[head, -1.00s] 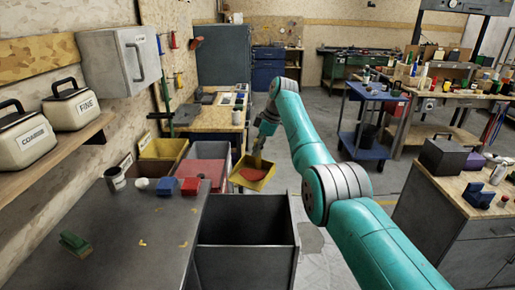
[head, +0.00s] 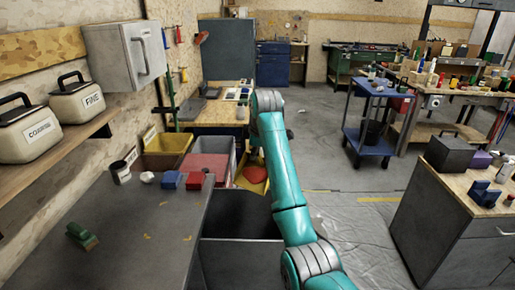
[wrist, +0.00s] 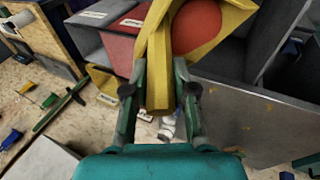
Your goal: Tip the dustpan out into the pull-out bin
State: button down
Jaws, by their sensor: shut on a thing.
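My gripper (wrist: 158,78) is shut on the handle of the yellow dustpan (wrist: 157,94), between its two dark fingers in the wrist view. A rounded red load (wrist: 197,26) lies in the pan. In the head view the dustpan (head: 244,184) is partly hidden behind my arm, with the red load (head: 254,174) showing. It is beyond the far edge of the open pull-out bin (head: 238,222), not over its middle. The bin is a dark grey box beside the counter; my arm crosses its right side and hides part of it.
The grey counter (head: 130,235) at left holds a green brush (head: 82,236), a cup (head: 120,171), and blue and red blocks. A red-topped bin (head: 205,165) and a yellow bin (head: 165,150) stand beyond it. Open sheeted floor (head: 350,225) lies to the right.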

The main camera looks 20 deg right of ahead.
jog(key=s+a+f+n+t+h, duration=0.1)
jog(key=s+a+f+t+h, duration=0.2)
jog(key=s+a+t+h, duration=0.1)
jog(key=shift+s+a+t+h, duration=0.4)
jog(key=shift+s+a, duration=0.3)
jog(key=shift+a, duration=0.3)
dwell(2.0)
